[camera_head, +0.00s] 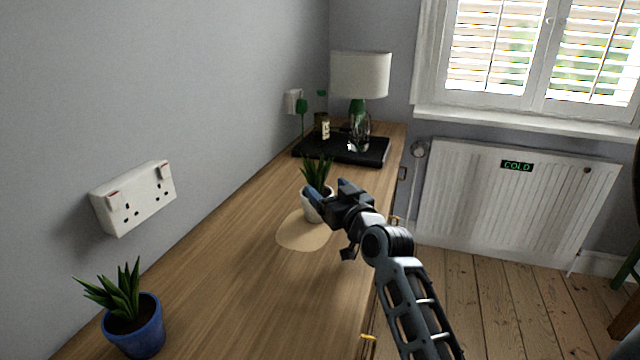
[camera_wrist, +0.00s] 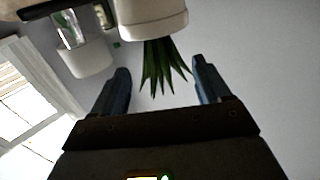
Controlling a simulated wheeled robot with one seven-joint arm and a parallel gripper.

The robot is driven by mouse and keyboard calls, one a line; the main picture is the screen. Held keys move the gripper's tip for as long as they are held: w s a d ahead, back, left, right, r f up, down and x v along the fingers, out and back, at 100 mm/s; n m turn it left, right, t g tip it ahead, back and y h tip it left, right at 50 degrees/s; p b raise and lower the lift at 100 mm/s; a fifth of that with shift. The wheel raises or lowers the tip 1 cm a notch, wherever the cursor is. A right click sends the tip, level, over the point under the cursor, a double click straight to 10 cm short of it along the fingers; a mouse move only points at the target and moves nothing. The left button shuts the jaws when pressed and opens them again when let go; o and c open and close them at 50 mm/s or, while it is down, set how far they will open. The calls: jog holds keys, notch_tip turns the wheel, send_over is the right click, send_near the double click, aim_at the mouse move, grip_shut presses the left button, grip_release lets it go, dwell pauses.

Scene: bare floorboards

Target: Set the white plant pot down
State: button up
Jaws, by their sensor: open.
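The white plant pot (camera_head: 311,209) with a spiky green plant (camera_head: 317,172) stands upright on the wooden sideboard top, at the far right part of a round tan mat (camera_head: 300,234). My gripper (camera_head: 318,192) is at the pot from the right and hides part of it. In the wrist view, which is upside down, the pot (camera_wrist: 152,18) is at the top with its leaves hanging between my two spread fingers (camera_wrist: 160,75). The fingers show gaps to the leaves. Whether either finger touches the pot cannot be told.
A blue pot (camera_head: 140,330) with a plant stands at the near left. A black tray (camera_head: 340,149) holding a small bottle and glassware lies beyond the white pot, near a lamp (camera_head: 360,75). The wall with a socket (camera_head: 133,198) borders the left. The wood between is clear.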

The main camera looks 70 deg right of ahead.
jog(key=v, duration=0.5)
jog(key=shift+s+a, duration=0.25)
jog(key=shift+s, duration=0.05)
